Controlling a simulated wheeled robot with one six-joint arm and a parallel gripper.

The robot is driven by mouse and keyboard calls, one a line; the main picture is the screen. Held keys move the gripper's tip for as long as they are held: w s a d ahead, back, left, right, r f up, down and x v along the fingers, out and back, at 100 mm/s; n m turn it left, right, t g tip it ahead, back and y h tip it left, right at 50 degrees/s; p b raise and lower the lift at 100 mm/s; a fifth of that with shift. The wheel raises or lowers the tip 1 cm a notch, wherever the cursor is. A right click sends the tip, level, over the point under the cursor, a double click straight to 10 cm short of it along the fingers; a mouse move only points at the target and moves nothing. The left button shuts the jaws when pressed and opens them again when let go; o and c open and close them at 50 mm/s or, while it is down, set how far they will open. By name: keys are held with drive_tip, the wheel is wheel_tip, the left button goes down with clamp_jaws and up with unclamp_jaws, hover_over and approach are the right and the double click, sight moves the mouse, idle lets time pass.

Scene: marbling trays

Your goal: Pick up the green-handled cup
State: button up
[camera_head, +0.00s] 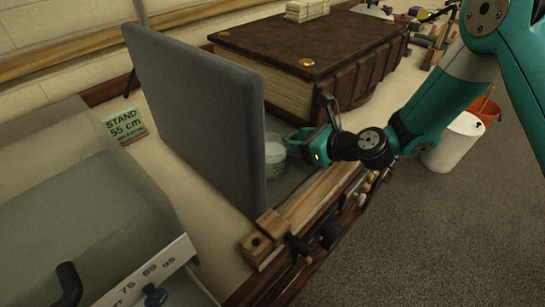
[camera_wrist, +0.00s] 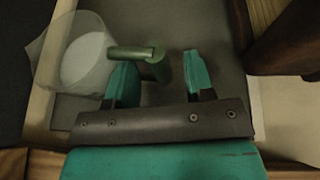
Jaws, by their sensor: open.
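The green-handled cup is a clear cup with a pale inside. In the wrist view the cup (camera_wrist: 75,55) is at the upper left, and its dark green handle (camera_wrist: 135,53) reaches right, its bent end showing between my fingers. In the head view the cup (camera_head: 274,158) stands low behind the edge of a grey panel, which hides part of it. My gripper (camera_wrist: 160,72) is open, the left finger close by the handle; I cannot tell if they touch. In the head view my gripper (camera_head: 300,144) is just right of the cup.
The upright grey panel (camera_head: 195,110) stands left of the cup. A big brown book (camera_head: 310,45) lies behind, and a wooden block (camera_head: 262,236) sits at the panel's near end. A translucent tank (camera_head: 60,190) and a STAND sign (camera_head: 124,126) are left.

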drive_tip(key=shift+c, duration=0.5)
clamp_jaws()
idle(0.8)
